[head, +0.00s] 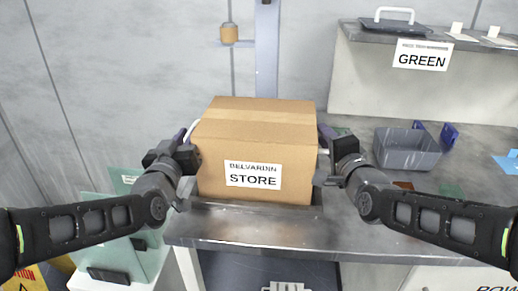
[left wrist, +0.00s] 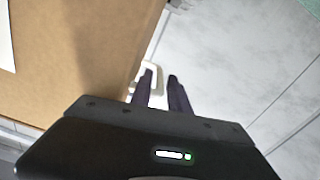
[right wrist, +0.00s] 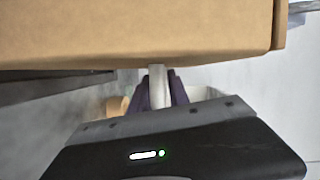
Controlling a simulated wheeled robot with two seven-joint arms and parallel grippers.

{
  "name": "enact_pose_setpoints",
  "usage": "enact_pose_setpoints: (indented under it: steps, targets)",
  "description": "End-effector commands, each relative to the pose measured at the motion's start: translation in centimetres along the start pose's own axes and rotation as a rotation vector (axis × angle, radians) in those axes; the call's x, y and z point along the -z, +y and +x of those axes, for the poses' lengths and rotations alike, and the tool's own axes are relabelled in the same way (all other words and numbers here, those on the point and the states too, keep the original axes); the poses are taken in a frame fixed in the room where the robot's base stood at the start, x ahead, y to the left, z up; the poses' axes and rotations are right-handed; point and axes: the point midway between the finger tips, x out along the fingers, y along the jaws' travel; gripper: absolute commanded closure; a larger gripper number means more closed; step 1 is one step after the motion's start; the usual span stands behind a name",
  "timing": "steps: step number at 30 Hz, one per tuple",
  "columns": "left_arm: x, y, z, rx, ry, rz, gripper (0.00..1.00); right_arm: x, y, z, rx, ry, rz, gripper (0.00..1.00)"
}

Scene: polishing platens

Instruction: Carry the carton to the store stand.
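The carton (head: 250,145) is a brown box with a white label reading STORE. It sits level at the front of the grey bench and has a pale handle on each side. My left gripper (head: 180,145) is at its left side. In the left wrist view my left gripper (left wrist: 160,80) has its fingers apart, and the pale handle (left wrist: 155,75) lies at the left finger with a gap on the right. My right gripper (head: 335,140) is at its right side. In the right wrist view the handle bar (right wrist: 158,85) lies between its fingers; their grip is unclear. No store stand is identifiable.
The grey bench (head: 430,235) extends right, holding a grey bin (head: 405,150). A raised shelf labelled GREEN (head: 430,90) stands behind it. A grey post (head: 267,50) rises behind the carton. Greenish panels (head: 120,245) stand at lower left, near a yellow sign (head: 25,280).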

Motion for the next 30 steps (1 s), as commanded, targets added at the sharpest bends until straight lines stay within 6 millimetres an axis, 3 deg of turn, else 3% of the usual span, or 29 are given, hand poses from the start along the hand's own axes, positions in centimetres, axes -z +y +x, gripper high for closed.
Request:
enact_pose_setpoints:
  steps: [6,14,30]
  targets:
    - [0.0,0.01,0.0,0.0,0.0,0.0,0.79,0.01,-0.03,-0.01,0.001,0.0,0.0,0.79]
    - [0.0,0.0,-0.01,0.0,0.0,0.0,1.0,0.01,-0.03,-0.03,0.0,0.0,0.0,1.0]
    - [0.0,-0.02,-0.01,0.0,0.0,0.0,1.0,0.01,0.02,-0.04,-0.001,0.0,-0.001,1.0]
